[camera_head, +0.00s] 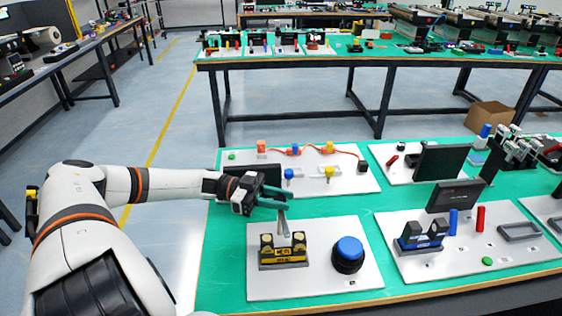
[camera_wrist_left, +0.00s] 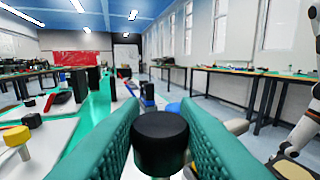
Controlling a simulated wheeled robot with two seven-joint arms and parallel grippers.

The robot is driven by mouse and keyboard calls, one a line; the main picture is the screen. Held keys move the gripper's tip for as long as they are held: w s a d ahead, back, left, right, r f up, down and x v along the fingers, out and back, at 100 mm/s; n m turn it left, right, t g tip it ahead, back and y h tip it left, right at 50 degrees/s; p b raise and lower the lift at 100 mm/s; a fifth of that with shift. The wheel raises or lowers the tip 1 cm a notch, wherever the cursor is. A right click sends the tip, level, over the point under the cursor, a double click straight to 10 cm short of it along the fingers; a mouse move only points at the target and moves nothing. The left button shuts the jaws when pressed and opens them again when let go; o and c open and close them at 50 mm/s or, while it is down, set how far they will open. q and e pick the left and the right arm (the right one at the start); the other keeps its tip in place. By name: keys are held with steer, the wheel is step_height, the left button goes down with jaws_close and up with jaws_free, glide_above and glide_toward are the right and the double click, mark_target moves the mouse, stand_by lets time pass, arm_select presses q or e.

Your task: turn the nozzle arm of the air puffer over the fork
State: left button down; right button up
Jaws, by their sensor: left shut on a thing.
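My left gripper (camera_head: 275,196) has teal fingers and is shut on a black round knob (camera_wrist_left: 160,140), which the fingers flank in the left wrist view. In the head view the fingers hide the knob. A slim grey tapered piece (camera_head: 283,224) shows just below the fingers; I cannot tell whether it is the nozzle arm. Below it, a yellow and black forked block (camera_head: 284,256) with two upright posts stands on a white plate (camera_head: 262,288). A big blue dome button (camera_head: 349,250) is to its right; it also shows in the left wrist view (camera_wrist_left: 173,107).
A plate behind holds a dark panel and yellow (camera_head: 328,171) and blue (camera_head: 289,173) knobs. The right plate holds a blue forked block (camera_head: 422,236), a dark screen (camera_head: 455,196) and red and blue cylinders. Bare green table (camera_head: 225,255) shows left of the front plate.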

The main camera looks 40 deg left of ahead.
arm_select(q)
steer(key=shift+f, duration=0.1)
stand_by(0.4)
steer(key=c, duration=1.1)
jaws_free()
steer(key=b+v, duration=0.2)
steer(key=v, duration=1)
steer(key=shift+w+a, duration=0.1)
